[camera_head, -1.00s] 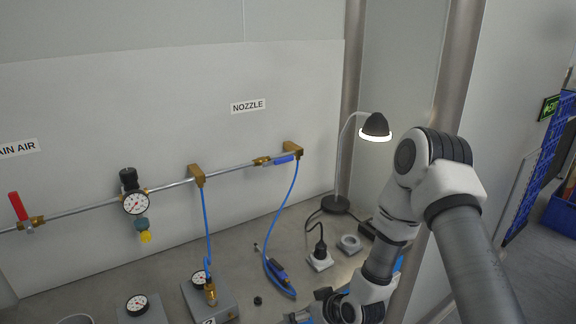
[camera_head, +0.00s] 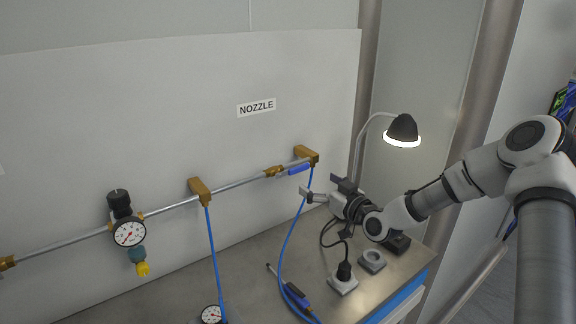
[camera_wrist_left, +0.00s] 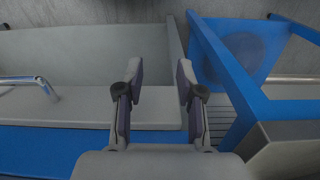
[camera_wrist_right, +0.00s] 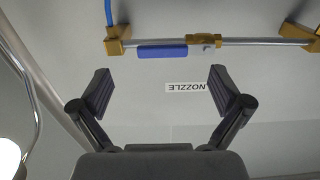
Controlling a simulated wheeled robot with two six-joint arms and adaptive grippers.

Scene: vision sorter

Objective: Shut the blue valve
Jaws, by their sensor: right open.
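The blue valve handle (camera_head: 298,170) is on the metal pipe near its right end, below the NOZZLE label, and lies along the pipe. In the right wrist view the blue handle (camera_wrist_right: 162,51) runs parallel to the pipe beside a brass valve body (camera_wrist_right: 204,40). My right gripper (camera_head: 318,190) is open and empty, just right of and below the handle in the head view, apart from it. In its wrist view the right fingers (camera_wrist_right: 161,84) are spread, with the handle beyond the tips. My left gripper (camera_wrist_left: 160,75) is open and empty, away from the pipe.
A blue hose (camera_head: 285,250) hangs from the brass end block (camera_head: 307,154). A lamp (camera_head: 403,130) stands right of my right gripper. A gauge regulator (camera_head: 128,232) is on the left pipe. A plug and socket (camera_head: 343,280) sit on the bench.

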